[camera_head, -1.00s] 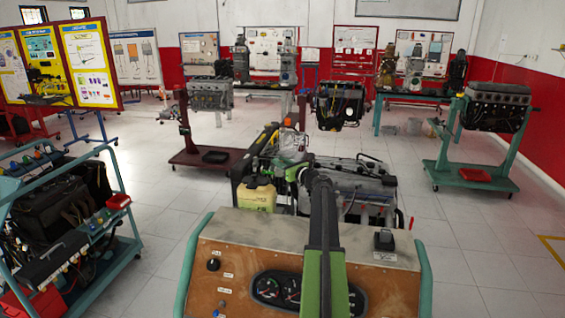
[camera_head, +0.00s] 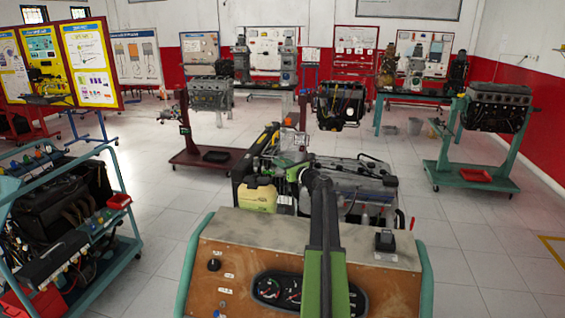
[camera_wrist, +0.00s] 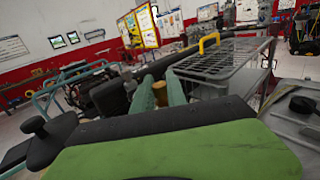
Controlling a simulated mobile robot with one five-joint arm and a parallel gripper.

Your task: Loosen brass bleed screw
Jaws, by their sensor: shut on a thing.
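In the wrist view, my gripper (camera_wrist: 160,84) has its two pale green fingers closed around a small brass-coloured piece, the brass bleed screw (camera_wrist: 160,94). Only a little of the screw shows between the fingers, so its thread and seat are hidden. In the head view, my arm reaches forward over the panel to the engine trainer (camera_head: 355,185). The screw cannot be made out in that view.
A yellow-green container (camera_head: 258,197) stands left of the arm on the engine trainer. The control panel (camera_head: 235,263) with gauges is in front. A wire rack with a yellow handle (camera_wrist: 209,42) is close beyond the fingers. Open tiled floor (camera_head: 480,235) lies to the right.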

